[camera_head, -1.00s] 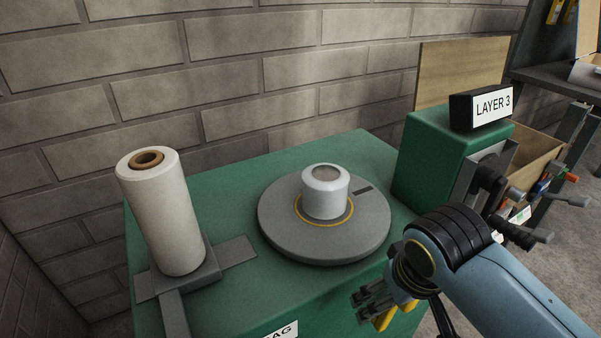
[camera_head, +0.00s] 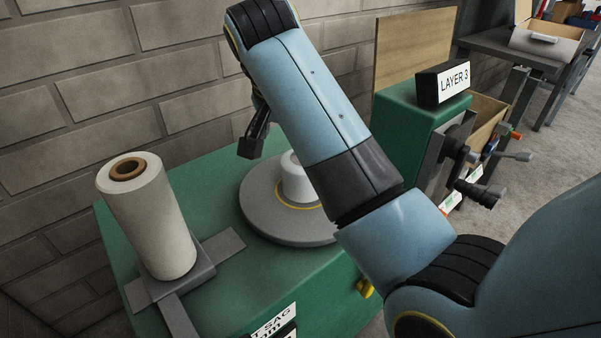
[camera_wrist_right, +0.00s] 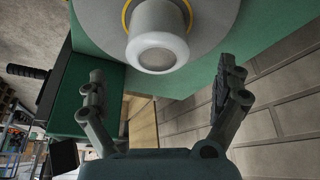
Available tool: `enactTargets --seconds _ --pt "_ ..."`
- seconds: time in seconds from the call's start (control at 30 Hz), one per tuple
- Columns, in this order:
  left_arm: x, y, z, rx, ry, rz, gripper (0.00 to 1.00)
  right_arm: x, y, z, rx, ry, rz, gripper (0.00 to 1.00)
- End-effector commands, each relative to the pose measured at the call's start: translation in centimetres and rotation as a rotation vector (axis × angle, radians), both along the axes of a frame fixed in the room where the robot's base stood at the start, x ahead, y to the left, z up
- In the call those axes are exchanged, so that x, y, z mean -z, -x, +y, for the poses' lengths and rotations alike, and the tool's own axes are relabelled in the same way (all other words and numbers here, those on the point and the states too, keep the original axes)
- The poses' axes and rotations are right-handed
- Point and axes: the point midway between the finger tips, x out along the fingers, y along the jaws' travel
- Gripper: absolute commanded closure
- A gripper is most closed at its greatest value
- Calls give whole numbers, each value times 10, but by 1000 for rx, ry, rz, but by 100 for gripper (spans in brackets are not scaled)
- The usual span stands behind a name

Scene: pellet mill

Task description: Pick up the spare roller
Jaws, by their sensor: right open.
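The spare roller, a pale short cylinder with a grey top, is (camera_head: 295,180) upright on a grey round plate in the head view, partly hidden by my right arm. In the right wrist view the roller (camera_wrist_right: 157,40) shows at the top middle, ahead of and between the fingers. My right gripper (camera_head: 250,146) is above and left of the roller in the head view, pointing down. In the right wrist view my right gripper (camera_wrist_right: 165,88) is open and empty, with its fingers spread apart. My left gripper is in neither view.
The round plate (camera_head: 258,215) lies on a green cabinet (camera_head: 205,170). A white film roll (camera_head: 150,215) stands on a grey bracket at the left. A green box with a "LAYER 3" sign (camera_head: 443,84) stands at the right. A brick wall (camera_head: 130,60) is behind.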

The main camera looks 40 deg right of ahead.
Motion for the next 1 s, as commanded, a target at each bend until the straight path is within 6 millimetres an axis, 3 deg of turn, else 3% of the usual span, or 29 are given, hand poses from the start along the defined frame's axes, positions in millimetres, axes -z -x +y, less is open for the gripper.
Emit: enactTargets --seconds 0.2,0.43,0.7,0.97,1.0 --pt "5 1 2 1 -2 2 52 36 -6 -13 -2 3 4 0" --pt "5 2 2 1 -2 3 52 54 -10 -20 -3 2 4 0" --pt "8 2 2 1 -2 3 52 90 -18 -32 -3 1 3 0" --pt "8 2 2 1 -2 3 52 93 -19 -33 -3 0 2 0" --pt "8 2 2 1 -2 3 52 93 -19 -33 -3 0 2 4"
